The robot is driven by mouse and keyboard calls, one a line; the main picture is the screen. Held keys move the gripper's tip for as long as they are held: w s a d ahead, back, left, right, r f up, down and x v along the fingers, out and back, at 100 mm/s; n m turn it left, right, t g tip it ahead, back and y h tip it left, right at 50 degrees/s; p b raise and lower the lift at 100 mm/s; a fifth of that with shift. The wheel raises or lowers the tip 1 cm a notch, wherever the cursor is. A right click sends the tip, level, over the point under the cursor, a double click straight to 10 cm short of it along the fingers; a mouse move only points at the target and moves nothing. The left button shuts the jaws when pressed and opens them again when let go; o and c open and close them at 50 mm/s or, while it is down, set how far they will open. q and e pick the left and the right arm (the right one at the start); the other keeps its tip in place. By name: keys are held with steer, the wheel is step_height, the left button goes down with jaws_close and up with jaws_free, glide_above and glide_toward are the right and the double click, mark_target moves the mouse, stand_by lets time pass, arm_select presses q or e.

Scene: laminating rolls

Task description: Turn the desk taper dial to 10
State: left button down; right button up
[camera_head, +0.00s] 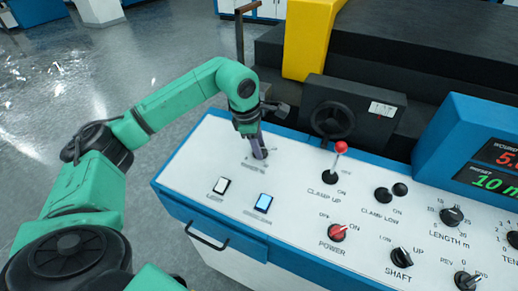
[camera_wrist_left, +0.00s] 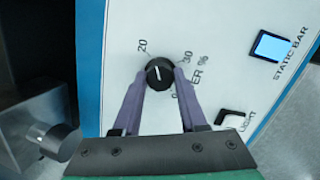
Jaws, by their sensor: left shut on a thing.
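The taper dial is a round black knob (camera_wrist_left: 159,73) with a white pointer line, at the middle of the left wrist view. The labels 20 and 30 show around it; the other markings are partly covered by the fingers. The pointer line is directed toward the top of the picture, leaning slightly to the 20 side. My left gripper (camera_wrist_left: 160,84) has its two purple fingers closed on opposite sides of the knob. In the head view my left gripper (camera_head: 260,153) reaches down to the panel's far left part, mostly hiding the dial. My right gripper is not in view.
The white control panel (camera_head: 300,203) carries a lit blue static bar switch (camera_head: 263,203) and a light switch (camera_head: 220,187) near the dial. A red-knobbed clamp lever (camera_head: 340,149) and a red power knob (camera_head: 337,233) stand to the right. A handwheel (camera_head: 332,120) is behind.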

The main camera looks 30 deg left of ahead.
arm_select(q)
steer(key=n+b, duration=0.1)
steer(key=n, duration=0.3)
steer(key=shift+n+b, duration=0.3)
steer(key=shift+n, duration=0.1)
steer(key=n+y+b, duration=0.1)
steer(key=n, duration=0.4)
steer(key=shift+t, duration=0.4)
steer(key=n+b, duration=0.1)
steer(key=n, duration=0.5)
steer(key=shift+y, duration=0.3)
steer(key=n+b, duration=0.1)
steer(key=n, duration=0.4)
steer(key=shift+d+n+y, duration=0.1)
steer(key=shift+n+y, duration=0.2)
steer(key=shift+c, duration=2.2)
jaws_free()
